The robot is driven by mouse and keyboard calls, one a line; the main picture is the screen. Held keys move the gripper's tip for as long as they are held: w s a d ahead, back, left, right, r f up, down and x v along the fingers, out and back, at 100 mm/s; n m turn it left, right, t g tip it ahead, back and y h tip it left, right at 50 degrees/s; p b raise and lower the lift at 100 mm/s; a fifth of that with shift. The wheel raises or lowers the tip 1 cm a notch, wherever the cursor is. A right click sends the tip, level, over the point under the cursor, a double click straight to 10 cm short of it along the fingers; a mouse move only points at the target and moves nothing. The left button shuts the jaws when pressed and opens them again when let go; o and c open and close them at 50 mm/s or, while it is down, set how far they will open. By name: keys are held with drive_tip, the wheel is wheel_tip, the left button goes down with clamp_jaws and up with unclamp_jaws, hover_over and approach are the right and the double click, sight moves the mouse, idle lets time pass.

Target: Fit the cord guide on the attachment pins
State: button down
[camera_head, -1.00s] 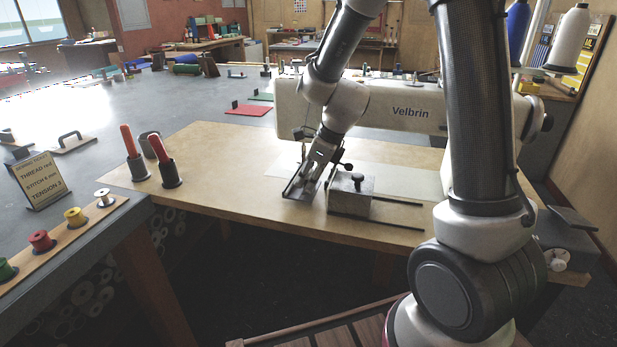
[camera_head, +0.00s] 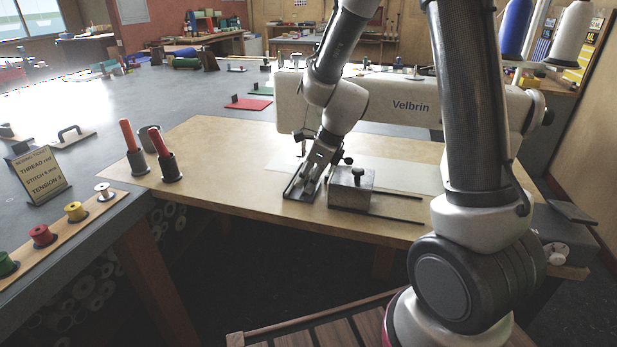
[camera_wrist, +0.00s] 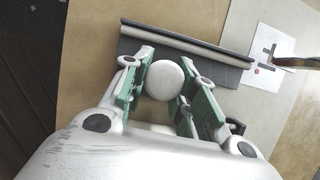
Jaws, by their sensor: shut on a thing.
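In the wrist view my gripper (camera_wrist: 165,88) has its green-faced fingers closed around a round pale knob (camera_wrist: 166,78). The knob belongs to a dark plate with a long raised rail along its far edge, which I take for the cord guide (camera_wrist: 228,74). In the head view my gripper (camera_head: 304,184) points down over this dark plate (camera_head: 290,194), at the sewing table's front left of a grey block (camera_head: 350,190). The block has a black knob on top and two dark rods (camera_head: 395,194) reaching right. I cannot make out the attachment pins for certain. My fingers hide part of the plate.
The Velbrin sewing machine (camera_head: 400,103) stands behind the block. A pale sheet (camera_head: 420,178) lies by it; a printed cross mark (camera_wrist: 266,58) shows in the wrist view. Red-handled tools (camera_head: 166,157) in dark cups stand left. The wooden tabletop (camera_head: 220,165) between is clear.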

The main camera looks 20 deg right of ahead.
drive_tip(key=c, duration=1.1)
unclamp_jaws()
drive_tip(key=shift+o, duration=0.2)
drive_tip(key=v, duration=1.2)
drive_tip(key=s+n, duration=0.1)
drive_tip(key=n, duration=0.2)
drive_tip(key=s+d+n+g, duration=0.1)
drive_tip(key=n, duration=0.2)
drive_tip(key=s+f+n, duration=0.1)
drive_tip(key=s+n, duration=0.1)
drive_tip(key=n, duration=0.1)
drive_tip(key=shift+d+f+n+h, duration=0.15)
drive_tip(key=shift+n+h, duration=0.15)
drive_tip(key=s+d+r+n+t+h, duration=0.1)
drive_tip(key=s+d+r+n, duration=0.4)
drive_tip(key=s+n, duration=0.2)
drive_tip(key=s+d+r+n+t+h, duration=0.1)
drive_tip(key=s+d+r+n+h, duration=0.1)
drive_tip(key=s+d+r+n, duration=0.3)
drive_tip(key=s+n, duration=0.3)
drive_tip(key=s, duration=0.3)
drive_tip(key=shift+t, duration=0.3)
